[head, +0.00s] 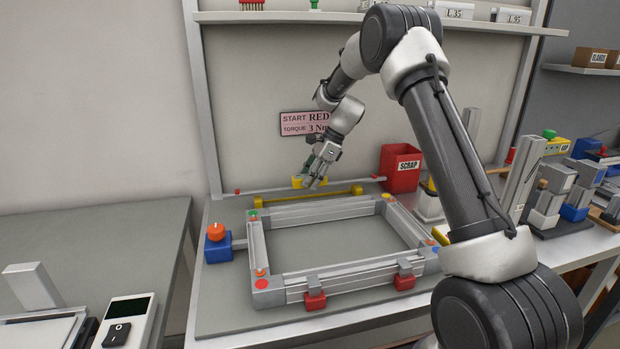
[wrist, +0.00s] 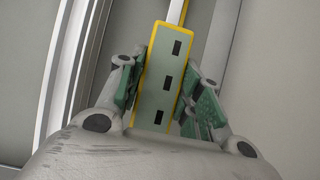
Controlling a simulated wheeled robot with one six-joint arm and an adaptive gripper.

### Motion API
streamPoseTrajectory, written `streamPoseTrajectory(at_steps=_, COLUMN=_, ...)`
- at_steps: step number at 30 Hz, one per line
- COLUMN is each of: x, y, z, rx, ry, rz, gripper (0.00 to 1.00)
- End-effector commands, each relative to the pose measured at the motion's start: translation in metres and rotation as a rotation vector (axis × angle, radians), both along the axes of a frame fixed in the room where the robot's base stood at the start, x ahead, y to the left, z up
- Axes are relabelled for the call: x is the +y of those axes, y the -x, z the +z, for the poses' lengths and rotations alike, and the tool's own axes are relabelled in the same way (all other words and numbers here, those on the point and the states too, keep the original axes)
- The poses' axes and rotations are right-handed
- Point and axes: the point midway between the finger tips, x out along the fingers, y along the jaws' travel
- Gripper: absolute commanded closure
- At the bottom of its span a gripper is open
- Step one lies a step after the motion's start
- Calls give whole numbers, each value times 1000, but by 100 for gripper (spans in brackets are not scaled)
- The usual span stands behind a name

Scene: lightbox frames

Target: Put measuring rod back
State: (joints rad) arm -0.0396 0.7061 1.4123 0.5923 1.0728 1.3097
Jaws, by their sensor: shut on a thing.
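The measuring rod (head: 270,188) is a thin grey bar with a red tip at its left end and a yellow middle block. My gripper (head: 313,181) is shut on that block in the head view. In the wrist view the yellow-edged block (wrist: 158,85) with dark slots sits between the green finger pads of my gripper (wrist: 165,95). The rod lies roughly level behind the aluminium frame (head: 320,211), near a yellow bar with raised end blocks (head: 285,197). I cannot tell whether the rod touches anything below it.
A red scrap bin (head: 400,172) stands right of the rod's end. A blue block with an orange knob (head: 217,250) sits left of the frame. Red clamps (head: 315,300) hold the frame's front. Metal fixtures crowd the right. The frame's inside is clear.

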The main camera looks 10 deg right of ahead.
Motion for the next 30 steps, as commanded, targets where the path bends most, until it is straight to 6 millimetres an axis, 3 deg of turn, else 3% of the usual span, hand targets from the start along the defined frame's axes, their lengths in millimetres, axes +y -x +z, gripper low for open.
streamPoseTrajectory(at_steps=17, x=0, y=0, z=-11, rx=0, ry=0, rz=-1, gripper=100)
streamPoseTrajectory(at_steps=18, x=0, y=0, z=-11, rx=0, ry=0, rz=-1, gripper=61)
streamPoseTrajectory(at_steps=21, x=0, y=0, z=-11, rx=0, ry=0, rz=0, gripper=43)
streamPoseTrajectory(at_steps=30, x=0, y=0, z=-11, rx=1, ry=0, rz=0, gripper=40)
